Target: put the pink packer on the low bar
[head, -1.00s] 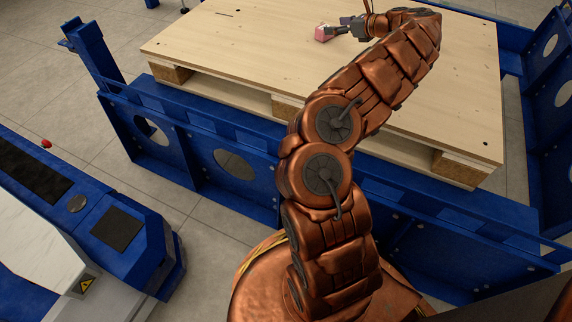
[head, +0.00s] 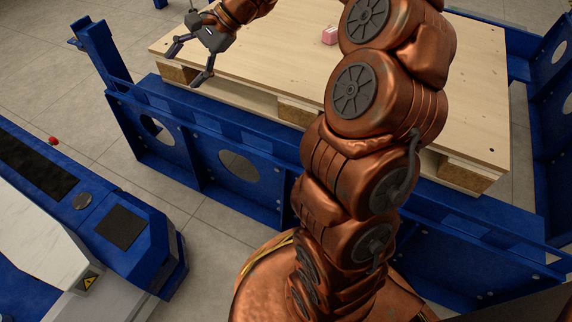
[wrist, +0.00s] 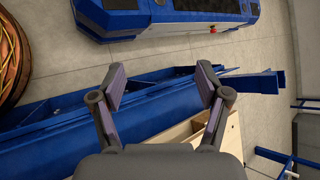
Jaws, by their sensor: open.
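The pink packer (head: 329,36) is a small pink block lying on the light wooden board of the pallet (head: 270,60), near its far side. My gripper (head: 184,66) is open and empty over the pallet's left end, well to the left of the packer and apart from it. The wrist view shows my spread fingers (wrist: 162,82) with nothing between them. A low blue bar (head: 235,126) runs along the near side of the pallet. It also shows below the fingers in the wrist view (wrist: 150,112). The packer is out of the wrist view.
A blue upright post (head: 103,52) stands at the bar's left end. A blue and white machine (head: 95,215) stands at lower left with a small red knob (head: 53,141). Grey floor (head: 205,215) lies free between it and the bar.

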